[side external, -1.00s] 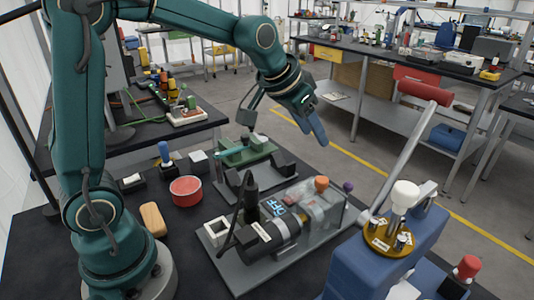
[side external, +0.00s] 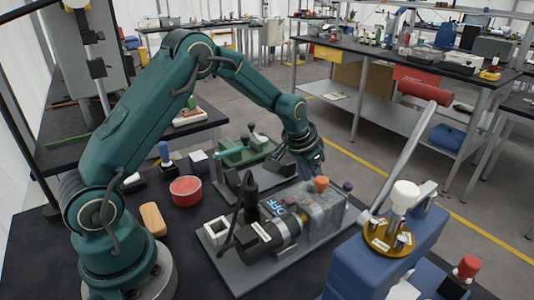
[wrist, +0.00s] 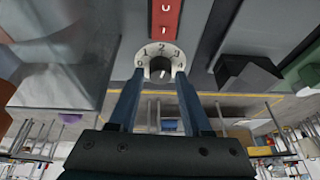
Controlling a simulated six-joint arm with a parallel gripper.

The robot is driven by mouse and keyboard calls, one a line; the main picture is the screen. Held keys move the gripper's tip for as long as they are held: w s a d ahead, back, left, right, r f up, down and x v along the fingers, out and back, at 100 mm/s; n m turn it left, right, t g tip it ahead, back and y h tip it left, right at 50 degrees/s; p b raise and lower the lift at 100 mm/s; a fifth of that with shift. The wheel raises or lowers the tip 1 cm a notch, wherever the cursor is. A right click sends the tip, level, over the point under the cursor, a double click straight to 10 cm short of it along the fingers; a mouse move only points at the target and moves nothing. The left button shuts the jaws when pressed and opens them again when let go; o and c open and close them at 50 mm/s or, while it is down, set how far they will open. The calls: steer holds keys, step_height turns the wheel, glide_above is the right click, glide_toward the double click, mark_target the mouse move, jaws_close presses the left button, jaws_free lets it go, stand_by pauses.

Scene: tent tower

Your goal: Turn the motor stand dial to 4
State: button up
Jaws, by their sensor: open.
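The motor stand (side external: 235,277) is a grey base plate with a black motor (side external: 262,240), a clear-sided housing and a blue "OFF" label. Its dial (wrist: 145,52) is a pale round face with numbers from 0 to 4 and a dark central knob (wrist: 161,66), seen in the wrist view. I cannot tell which number the knob's mark points at. My gripper (wrist: 160,78) is open, with its two blue fingertips on either side of the knob; contact cannot be made out. In the side view my gripper is down behind the housing, and the dial is hidden there.
A blue machine with a long red-handled lever (side external: 398,150) is at the right. A green fixture (side external: 240,153) lies behind. A red round container (side external: 186,191) sits left of the stand.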

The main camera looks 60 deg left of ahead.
steer(key=shift+f, duration=0.15)
jaws_close()
